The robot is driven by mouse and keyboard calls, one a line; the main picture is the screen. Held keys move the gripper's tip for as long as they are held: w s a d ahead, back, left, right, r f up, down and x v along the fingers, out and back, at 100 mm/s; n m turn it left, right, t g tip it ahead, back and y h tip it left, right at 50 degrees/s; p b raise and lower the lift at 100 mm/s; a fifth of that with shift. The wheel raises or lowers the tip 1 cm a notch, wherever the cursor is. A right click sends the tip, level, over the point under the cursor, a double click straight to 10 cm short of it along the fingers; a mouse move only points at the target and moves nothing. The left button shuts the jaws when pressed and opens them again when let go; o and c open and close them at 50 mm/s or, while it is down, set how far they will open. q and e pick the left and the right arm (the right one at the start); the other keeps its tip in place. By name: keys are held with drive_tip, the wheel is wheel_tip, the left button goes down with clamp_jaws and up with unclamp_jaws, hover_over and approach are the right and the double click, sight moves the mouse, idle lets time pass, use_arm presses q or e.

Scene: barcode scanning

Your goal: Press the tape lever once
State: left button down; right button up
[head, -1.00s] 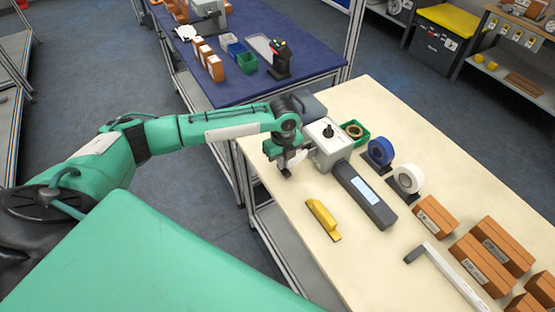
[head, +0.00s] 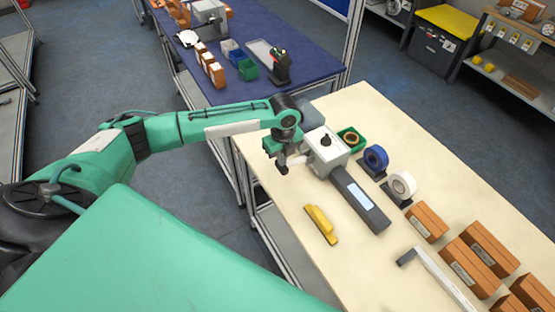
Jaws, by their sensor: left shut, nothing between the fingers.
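A light grey box-shaped machine with a black knob on top (head: 337,155) stands on the cream table, with a long dark grey body (head: 368,207) beside it. It looks like the tape dispenser. A small pale part (head: 297,160) sticks out on its left side, next to my gripper; I cannot tell whether it is the lever. My left gripper (head: 283,168) is at the table's left edge, pointing down, shut and empty. It is just left of the machine; whether it touches the pale part is unclear. My right gripper is not in view.
A yellow tool (head: 320,225) lies on the cream table. A green bin (head: 350,139), a blue tape roll (head: 376,157), a white tape roll (head: 402,185) and several brown cartons (head: 426,222) stand to the right. A blue table (head: 300,97) is behind.

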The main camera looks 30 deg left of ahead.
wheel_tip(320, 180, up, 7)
drive_tip(key=p, duration=0.6)
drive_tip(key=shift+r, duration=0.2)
